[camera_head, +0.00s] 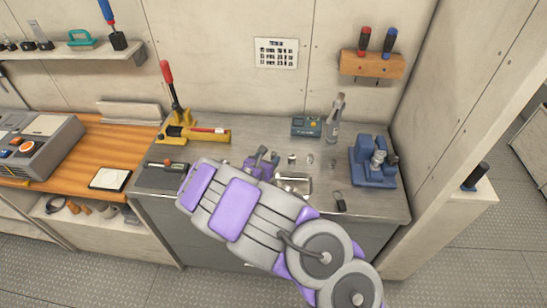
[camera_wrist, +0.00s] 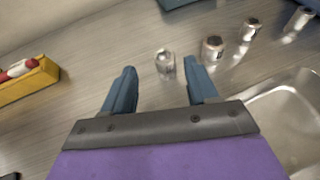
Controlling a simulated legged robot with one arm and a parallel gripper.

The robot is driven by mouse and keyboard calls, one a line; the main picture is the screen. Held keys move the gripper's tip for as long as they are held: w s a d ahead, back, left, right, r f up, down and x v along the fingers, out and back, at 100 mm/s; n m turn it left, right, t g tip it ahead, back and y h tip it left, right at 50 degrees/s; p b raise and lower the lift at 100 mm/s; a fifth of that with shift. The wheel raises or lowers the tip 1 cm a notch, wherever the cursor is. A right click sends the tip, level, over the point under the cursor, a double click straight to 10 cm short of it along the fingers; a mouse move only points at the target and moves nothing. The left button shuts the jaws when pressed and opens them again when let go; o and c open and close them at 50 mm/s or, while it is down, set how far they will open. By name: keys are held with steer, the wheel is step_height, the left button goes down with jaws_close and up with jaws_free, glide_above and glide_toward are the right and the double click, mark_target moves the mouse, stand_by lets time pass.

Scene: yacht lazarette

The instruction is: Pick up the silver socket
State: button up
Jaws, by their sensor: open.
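My gripper (camera_head: 267,155) reaches over the grey workbench top, with its fingers spread and nothing held. In the wrist view the open fingers (camera_wrist: 160,68) point at a small silver socket (camera_wrist: 165,63). The socket stands upright on the bench, in line with the gap between the fingertips, nearer the right one. Several similar metal pieces, including a socket (camera_wrist: 212,47) and another (camera_wrist: 250,30), stand in a row to its right. In the head view small sockets (camera_head: 292,159) show just right of my gripper; I cannot tell there which is the one between the fingers.
A shallow metal tray (camera_wrist: 285,115) lies right of my gripper. A yellow tool (camera_head: 205,134) with a red handle is at left. A blue vise (camera_head: 373,164) stands at right, and a teal box (camera_head: 305,126) and a grey bottle-like tool (camera_head: 335,120) at the back.

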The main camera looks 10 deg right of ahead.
mark_target(272, 155)
steer(key=b+x, duration=0.1)
steer(key=x, duration=0.3)
steer(key=shift+d+f, duration=0.2)
steer(key=shift+d, duration=0.1)
steer(key=shift+w+d+f, duration=0.1)
steer(key=shift+w+d, duration=0.25)
steer(key=shift+w, duration=0.1)
steer(key=shift+c, duration=0.4)
steer(key=shift+a, duration=0.1)
steer(key=c, duration=0.3)
jaws_close()
